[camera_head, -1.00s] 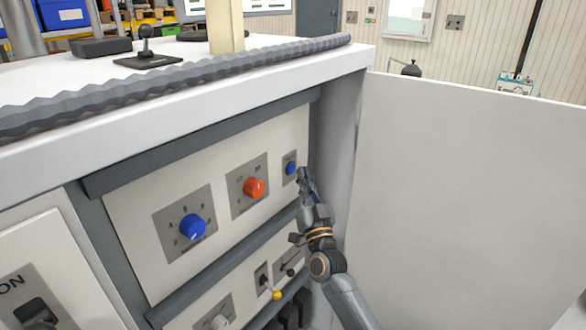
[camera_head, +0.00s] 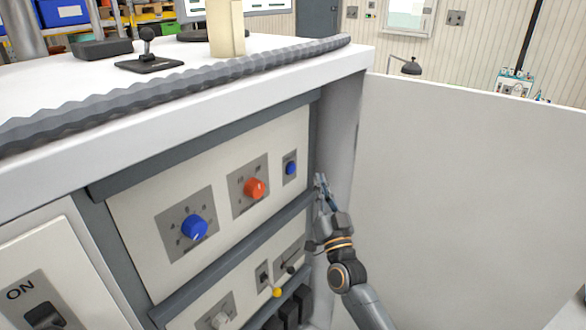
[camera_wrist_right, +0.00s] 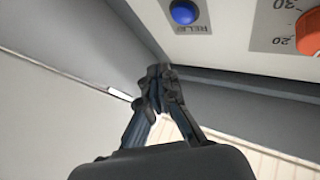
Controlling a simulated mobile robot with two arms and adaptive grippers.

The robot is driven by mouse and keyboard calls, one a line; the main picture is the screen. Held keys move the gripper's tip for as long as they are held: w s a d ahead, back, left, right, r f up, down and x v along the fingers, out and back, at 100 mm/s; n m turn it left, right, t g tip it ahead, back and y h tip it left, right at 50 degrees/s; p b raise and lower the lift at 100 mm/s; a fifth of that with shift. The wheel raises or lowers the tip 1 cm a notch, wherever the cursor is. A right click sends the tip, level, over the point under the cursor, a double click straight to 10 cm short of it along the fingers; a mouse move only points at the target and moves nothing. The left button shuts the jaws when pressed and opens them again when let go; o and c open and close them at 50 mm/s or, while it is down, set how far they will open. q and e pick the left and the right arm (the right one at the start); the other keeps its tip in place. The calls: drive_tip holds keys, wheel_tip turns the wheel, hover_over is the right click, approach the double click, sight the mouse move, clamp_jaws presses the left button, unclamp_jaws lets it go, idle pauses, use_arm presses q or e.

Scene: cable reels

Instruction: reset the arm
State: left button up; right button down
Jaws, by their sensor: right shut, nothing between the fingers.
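My right gripper (camera_head: 321,183) is shut and empty, in front of the cabinet near the right edge of its upper panel. It also shows in the right wrist view (camera_wrist_right: 158,72), its fingertips together. The blue button (camera_head: 290,168) is up and to the left of the fingertips, apart from them. The same blue button (camera_wrist_right: 184,12) is at the top of the right wrist view, beside the red-orange dial (camera_wrist_right: 309,38). My left gripper is not in view.
The upper panel also has an orange dial (camera_head: 254,188) and a blue dial (camera_head: 194,228). A white cabinet door (camera_head: 470,190) stands open at the right. A ribbed grey cable (camera_head: 200,82) lies along the cabinet top.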

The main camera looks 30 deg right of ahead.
idle(0.6)
